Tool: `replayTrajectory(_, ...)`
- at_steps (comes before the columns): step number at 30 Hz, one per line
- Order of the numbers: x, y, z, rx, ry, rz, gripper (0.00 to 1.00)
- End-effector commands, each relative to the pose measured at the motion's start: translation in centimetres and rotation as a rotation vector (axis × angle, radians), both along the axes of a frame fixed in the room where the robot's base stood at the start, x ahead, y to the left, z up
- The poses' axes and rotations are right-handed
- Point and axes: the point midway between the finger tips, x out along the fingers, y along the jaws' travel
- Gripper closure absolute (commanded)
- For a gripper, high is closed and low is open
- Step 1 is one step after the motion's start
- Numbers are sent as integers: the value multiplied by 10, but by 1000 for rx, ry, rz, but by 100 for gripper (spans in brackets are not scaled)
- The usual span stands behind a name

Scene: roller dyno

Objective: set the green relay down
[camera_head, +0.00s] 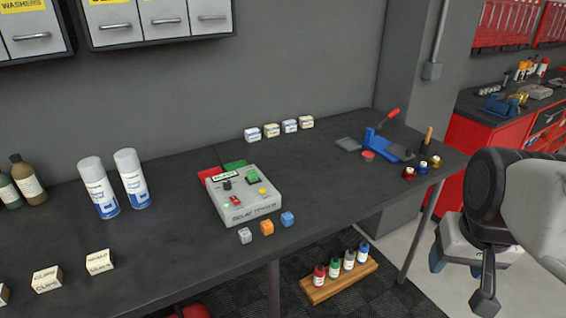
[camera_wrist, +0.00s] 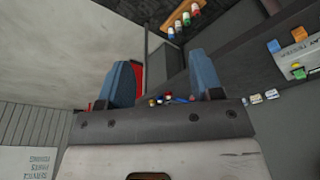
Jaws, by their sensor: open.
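The green relay (camera_head: 253,176) appears to be the green block on top of the grey relay tester (camera_head: 245,209), at its back right; I cannot tell whether it is seated in a socket. A green block (camera_wrist: 298,73) also shows on the tester at the right edge of the wrist view. My gripper (camera_head: 457,266) is far to the right, off the bench's front edge. In the wrist view its blue fingers (camera_wrist: 165,80) are apart with nothing between them.
Grey (camera_head: 245,235), orange (camera_head: 267,227) and blue (camera_head: 288,218) relays stand in front of the tester. Two spray cans (camera_head: 115,184) are left. Several small boxes (camera_head: 271,130) line the back. A blue tool (camera_head: 378,139) and small bottles (camera_head: 409,173) occupy the right end.

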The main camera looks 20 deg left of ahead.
Motion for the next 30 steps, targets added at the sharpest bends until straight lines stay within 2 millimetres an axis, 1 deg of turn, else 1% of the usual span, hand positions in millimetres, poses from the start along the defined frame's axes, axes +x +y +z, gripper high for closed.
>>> replayTrajectory(1,12,6,4,-1,6,18,40)
replayTrajectory(7,60,32,19,-5,27,92,40)
replayTrajectory(14,114,69,30,-11,51,178,40)
replayTrajectory(18,146,96,34,-15,66,230,40)
replayTrajectory(23,182,131,34,-20,83,289,40)
replayTrajectory(30,231,188,29,-29,107,378,40)
